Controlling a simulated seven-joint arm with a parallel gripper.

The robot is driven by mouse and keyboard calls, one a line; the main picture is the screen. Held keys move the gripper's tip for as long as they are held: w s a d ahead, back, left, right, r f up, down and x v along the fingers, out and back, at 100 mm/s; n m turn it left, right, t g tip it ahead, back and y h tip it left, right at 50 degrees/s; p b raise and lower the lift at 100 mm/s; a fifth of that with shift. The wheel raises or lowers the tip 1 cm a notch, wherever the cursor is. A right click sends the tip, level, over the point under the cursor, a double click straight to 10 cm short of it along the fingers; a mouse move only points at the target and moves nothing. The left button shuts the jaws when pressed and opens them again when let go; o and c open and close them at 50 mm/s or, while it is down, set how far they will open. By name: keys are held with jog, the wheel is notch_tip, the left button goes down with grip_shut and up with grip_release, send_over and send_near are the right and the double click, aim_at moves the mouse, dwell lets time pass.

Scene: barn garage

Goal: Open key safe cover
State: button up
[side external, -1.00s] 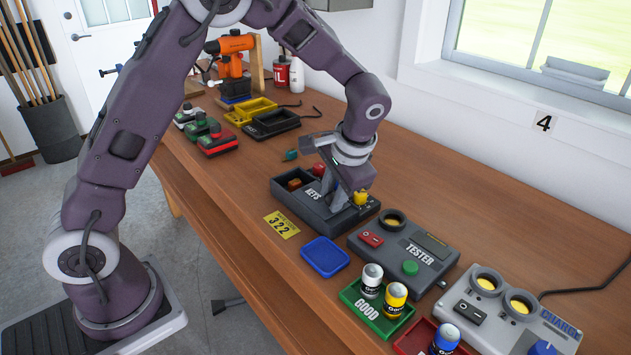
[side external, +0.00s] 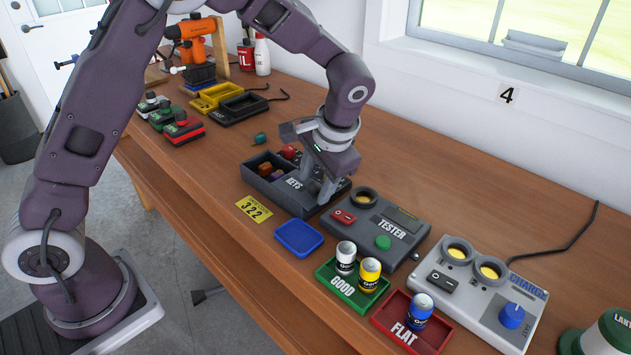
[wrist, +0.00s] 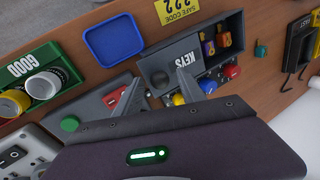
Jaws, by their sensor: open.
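The key safe (side external: 262,187) is a dark grey box on the bench. Its grey cover (wrist: 158,58), lettered KEYS, lies over the end nearer the tester. The other end is uncovered and shows purple, orange and red items (wrist: 215,46) inside. My gripper (side external: 325,194) is open and points down at the covered end. In the wrist view its two fingers (wrist: 160,93) are spread apart at the cover's edge, one beside the KEYS lettering. A yellow knob (wrist: 178,100) shows by that finger. I cannot tell whether the fingers touch the cover.
A grey tester (side external: 372,228) stands close beside the safe. Green GOOD (side external: 352,288) and red FLAT (side external: 392,333) trays hold batteries. The bench behind the safe is mostly clear.

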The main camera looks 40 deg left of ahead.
jog(key=v, duration=0.6)
jog(key=shift+r, duration=0.35)
jog(key=s+a+r+t+h, duration=0.1)
jog(key=s+a+r+h, duration=0.1)
jog(key=s+r, duration=0.5)
jog(key=s+a+r+n+t+h, duration=0.1)
jog(key=s+t, duration=0.3)
jog(key=s, duration=1.4)
jog(key=shift+s+a+r+n+h, duration=0.2)
jog(key=shift+s+a+n+h, duration=0.1)
jog(key=shift+n+h, duration=0.15)
